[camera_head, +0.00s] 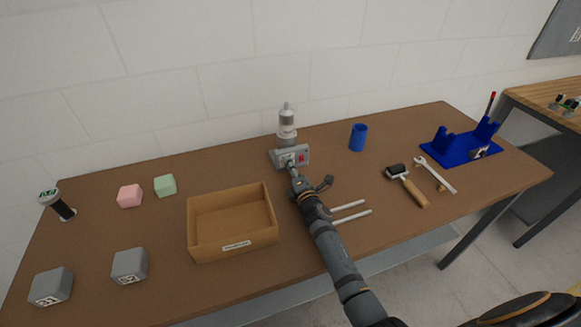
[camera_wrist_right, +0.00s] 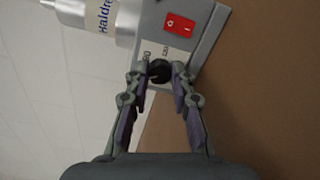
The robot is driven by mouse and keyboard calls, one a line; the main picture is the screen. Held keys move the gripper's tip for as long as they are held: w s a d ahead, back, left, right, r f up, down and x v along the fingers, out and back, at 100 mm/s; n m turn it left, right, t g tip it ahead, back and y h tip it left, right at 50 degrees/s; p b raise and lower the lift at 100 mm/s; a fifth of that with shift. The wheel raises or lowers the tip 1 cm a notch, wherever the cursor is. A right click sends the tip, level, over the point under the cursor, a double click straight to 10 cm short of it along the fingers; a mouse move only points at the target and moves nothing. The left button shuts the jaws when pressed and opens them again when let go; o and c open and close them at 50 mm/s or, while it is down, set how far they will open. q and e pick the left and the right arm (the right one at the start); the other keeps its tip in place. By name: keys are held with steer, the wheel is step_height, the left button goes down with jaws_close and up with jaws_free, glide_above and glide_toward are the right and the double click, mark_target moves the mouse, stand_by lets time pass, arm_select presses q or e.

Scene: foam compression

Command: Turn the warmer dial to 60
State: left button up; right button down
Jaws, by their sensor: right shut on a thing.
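The warmer is a grey box (camera_head: 303,153) near the back of the table, with a bottle (camera_head: 287,122) standing at its back. In the right wrist view, its face carries a red switch (camera_wrist_right: 180,27), a white label and a black dial (camera_wrist_right: 160,70). My right gripper (camera_head: 291,167) reaches to the warmer's front from below. In the wrist view, its fingertips (camera_wrist_right: 161,76) are on both sides of the dial and closed on it. The dial's pointer and scale numbers are too small or hidden to read. My left gripper is out of view.
A cardboard box (camera_head: 204,251) stands left of my right arm, with pink (camera_head: 130,196) and green (camera_head: 165,185) blocks behind it. Grey weights (camera_head: 130,266) sit at front left. A blue cup (camera_head: 358,137), roller (camera_head: 408,186), wrench (camera_head: 436,175) and blue stand (camera_head: 455,152) lie right.

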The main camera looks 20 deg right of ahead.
steer(key=c, duration=1.1)
jaws_free()
steer(key=shift+c, duration=0.2)
steer(key=shift+s, duration=0.1)
steer(key=s, duration=1.1)
steer(key=shift+s+d, duration=0.25)
steer(key=shift+s, duration=0.15)
